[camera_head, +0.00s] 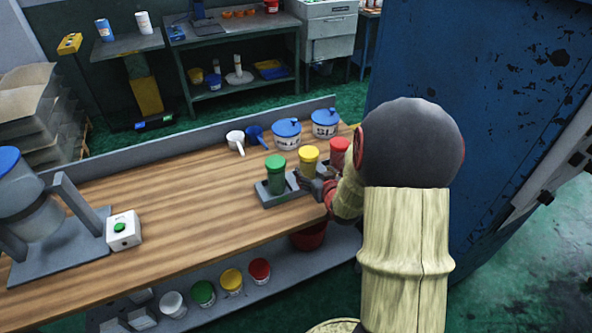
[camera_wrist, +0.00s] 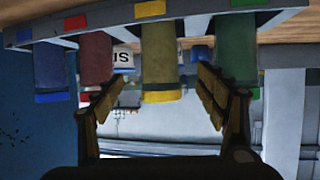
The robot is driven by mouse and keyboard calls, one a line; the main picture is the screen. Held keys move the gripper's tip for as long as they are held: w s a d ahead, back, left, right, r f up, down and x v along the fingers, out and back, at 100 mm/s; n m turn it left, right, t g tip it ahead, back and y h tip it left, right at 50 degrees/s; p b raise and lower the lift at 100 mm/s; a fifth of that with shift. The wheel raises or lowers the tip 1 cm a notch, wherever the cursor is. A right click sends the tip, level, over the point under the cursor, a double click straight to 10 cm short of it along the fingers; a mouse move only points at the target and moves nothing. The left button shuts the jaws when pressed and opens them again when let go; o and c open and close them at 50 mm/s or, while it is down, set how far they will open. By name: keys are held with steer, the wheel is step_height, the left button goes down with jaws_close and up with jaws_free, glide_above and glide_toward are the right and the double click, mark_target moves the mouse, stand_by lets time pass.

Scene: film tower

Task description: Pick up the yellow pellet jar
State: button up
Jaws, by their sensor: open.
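The yellow pellet jar (camera_head: 309,158) stands upright in a grey rack (camera_head: 283,200) on the wooden bench, between the green jar (camera_head: 276,178) and the red jar (camera_head: 339,150). My gripper (camera_head: 319,187) is at its near side, partly hidden by my arm. The wrist view is upside down. There the yellow jar (camera_wrist: 161,62) hangs from the top, its yellow lid lowest. My open gripper (camera_wrist: 162,84) has one finger on each side of it in the picture, with gaps visible. Depth between fingers and jar is hard to judge.
In the wrist view the red jar (camera_wrist: 95,60) and green jar (camera_wrist: 236,48) flank the yellow one closely; a blue-lidded jar (camera_wrist: 55,68) is farther left. Blue-lidded tubs (camera_head: 286,134) stand behind the rack. A blue cabinet (camera_head: 490,90) is at right. The bench's middle is clear.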

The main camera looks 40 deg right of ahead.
mark_target(308, 162)
steer(key=shift+w+d+r, duration=0.1)
steer(key=shift+w+r, duration=0.05)
steer(key=shift+w, duration=0.1)
steer(key=b+x, duration=0.1)
steer(key=x, duration=0.1)
steer(key=b+x, duration=0.1)
steer(key=x, duration=0.2)
steer(key=b+x, duration=0.1)
steer(key=x, duration=0.1)
steer(key=shift+w+d+r, duration=0.15)
steer(key=shift+w, duration=0.15)
steer(key=shift+c, duration=1.2)
steer(key=c, duration=1.3)
